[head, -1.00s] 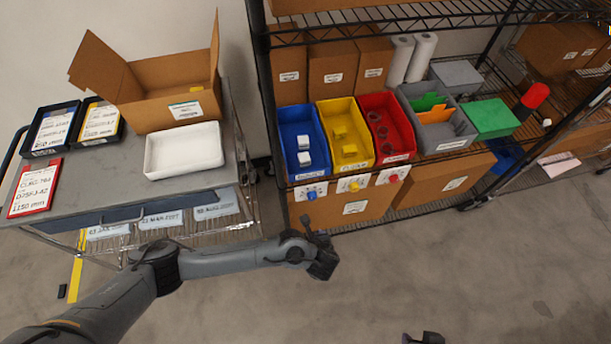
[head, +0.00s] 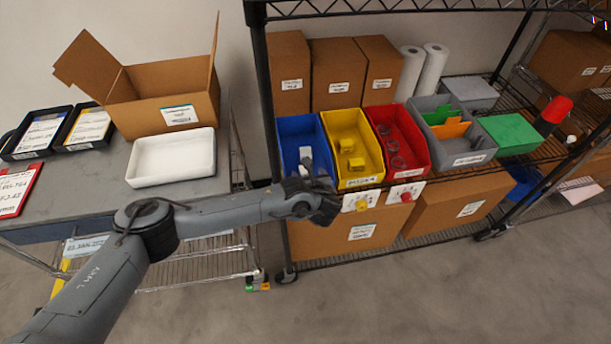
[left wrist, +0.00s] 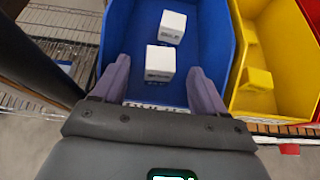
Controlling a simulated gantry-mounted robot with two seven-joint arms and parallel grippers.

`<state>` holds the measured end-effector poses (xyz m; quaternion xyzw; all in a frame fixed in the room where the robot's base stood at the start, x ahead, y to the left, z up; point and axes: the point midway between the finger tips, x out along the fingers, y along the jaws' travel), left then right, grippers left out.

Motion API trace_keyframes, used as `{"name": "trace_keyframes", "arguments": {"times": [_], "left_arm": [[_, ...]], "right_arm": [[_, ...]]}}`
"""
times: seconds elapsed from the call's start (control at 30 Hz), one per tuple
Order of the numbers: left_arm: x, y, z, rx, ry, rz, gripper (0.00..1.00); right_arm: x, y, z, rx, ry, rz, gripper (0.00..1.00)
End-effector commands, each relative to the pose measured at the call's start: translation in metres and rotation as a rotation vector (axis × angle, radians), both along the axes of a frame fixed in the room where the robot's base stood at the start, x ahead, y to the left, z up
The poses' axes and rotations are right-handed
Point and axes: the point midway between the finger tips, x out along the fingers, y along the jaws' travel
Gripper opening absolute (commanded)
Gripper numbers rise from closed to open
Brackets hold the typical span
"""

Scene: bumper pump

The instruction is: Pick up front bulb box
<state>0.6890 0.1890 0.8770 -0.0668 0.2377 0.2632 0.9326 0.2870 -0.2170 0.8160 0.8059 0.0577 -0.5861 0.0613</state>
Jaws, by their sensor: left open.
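Two small white bulb boxes lie in the blue bin (head: 292,132). In the left wrist view the front bulb box (left wrist: 160,63) is nearer to me, and the back bulb box (left wrist: 172,27) is just beyond it. My left gripper (left wrist: 160,72) is open, its two fingers at the bin's front with the front box in line between them, a little beyond the tips. In the head view the left gripper (head: 311,183) covers the front of the blue bin and hides part of its contents. The right gripper is out of view.
A yellow bin (head: 340,122) and a red bin (head: 382,117) stand right of the blue bin, then a grey bin (head: 471,148). The cart at left holds a white tray (head: 172,157) and an open cardboard box (head: 150,112). A dark shelf post (head: 265,100) rises beside the blue bin.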

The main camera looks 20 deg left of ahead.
Motion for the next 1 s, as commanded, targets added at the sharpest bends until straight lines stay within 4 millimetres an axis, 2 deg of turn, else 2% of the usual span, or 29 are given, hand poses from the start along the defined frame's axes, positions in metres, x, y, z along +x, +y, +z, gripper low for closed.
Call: {"name": "trace_keyframes", "arguments": {"times": [0.17, 0.53, 0.83, 0.87, 1.0], "left_arm": [[0.006, 0.004, -0.006, 0.001, 0.001, 0.0, 0.72], [0.037, 0.023, -0.027, 0.0, 0.0, 0.0, 0.72], [0.041, 0.025, -0.028, -0.001, 0.001, -0.001, 0.72], [0.041, 0.025, -0.028, -0.001, 0.001, -0.001, 0.71], [0.041, 0.025, -0.028, -0.001, 0.001, -0.001, 0.49]], "right_arm": [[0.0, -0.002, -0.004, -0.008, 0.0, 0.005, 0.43], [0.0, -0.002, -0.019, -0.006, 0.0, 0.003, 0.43], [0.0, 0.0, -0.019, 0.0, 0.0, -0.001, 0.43], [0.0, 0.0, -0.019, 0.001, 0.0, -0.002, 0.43], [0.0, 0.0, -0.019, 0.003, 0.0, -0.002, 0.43]]}}
